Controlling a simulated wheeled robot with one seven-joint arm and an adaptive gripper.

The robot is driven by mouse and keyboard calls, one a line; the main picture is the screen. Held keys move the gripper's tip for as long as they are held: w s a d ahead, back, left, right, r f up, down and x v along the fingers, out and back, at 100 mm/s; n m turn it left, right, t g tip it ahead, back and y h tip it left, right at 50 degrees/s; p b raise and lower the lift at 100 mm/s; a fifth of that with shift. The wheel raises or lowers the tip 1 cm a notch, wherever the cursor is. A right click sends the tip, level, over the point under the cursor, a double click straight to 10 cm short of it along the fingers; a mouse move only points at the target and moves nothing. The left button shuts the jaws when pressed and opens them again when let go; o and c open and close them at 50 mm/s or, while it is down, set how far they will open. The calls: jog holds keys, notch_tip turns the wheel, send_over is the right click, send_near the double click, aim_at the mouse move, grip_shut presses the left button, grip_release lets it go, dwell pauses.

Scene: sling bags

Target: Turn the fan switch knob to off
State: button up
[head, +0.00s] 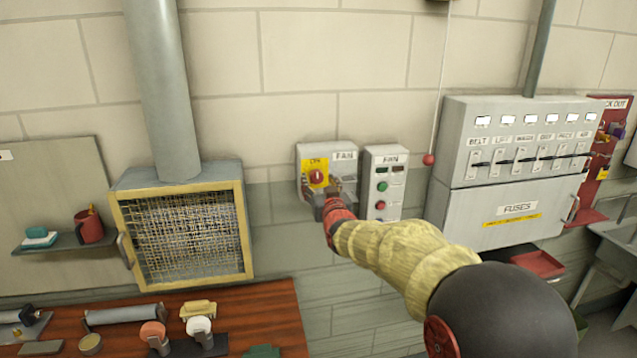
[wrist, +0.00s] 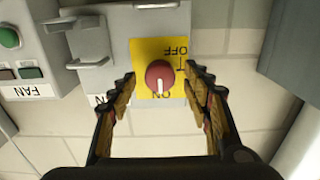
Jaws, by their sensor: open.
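The fan switch knob (wrist: 159,76) is red and round on a yellow plate (wrist: 147,49). Its white pointer line is toward the ON mark in the upside-down wrist view; OFF is printed at the plate's other end. In the head view the knob (head: 317,177) shows on the grey FAN switch box (head: 345,168). My gripper (wrist: 161,84) is open and empty, its two fingers on either side of the knob with gaps between; I cannot tell how far their tips are from the plate. In the head view my gripper (head: 331,196) is in front of the box's lower part.
A second FAN box (head: 383,190) with green and red buttons is close to the right. A grey lever or hasp (wrist: 90,42) sits beside the knob plate. A red pull ball (head: 428,160) hangs near the fuse cabinet (head: 515,190). A mesh-fronted duct box (head: 183,235) stands left.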

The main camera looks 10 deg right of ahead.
jog(key=shift+w, duration=0.3)
jog(key=shift+c, duration=0.2)
jog(key=c, duration=1.1)
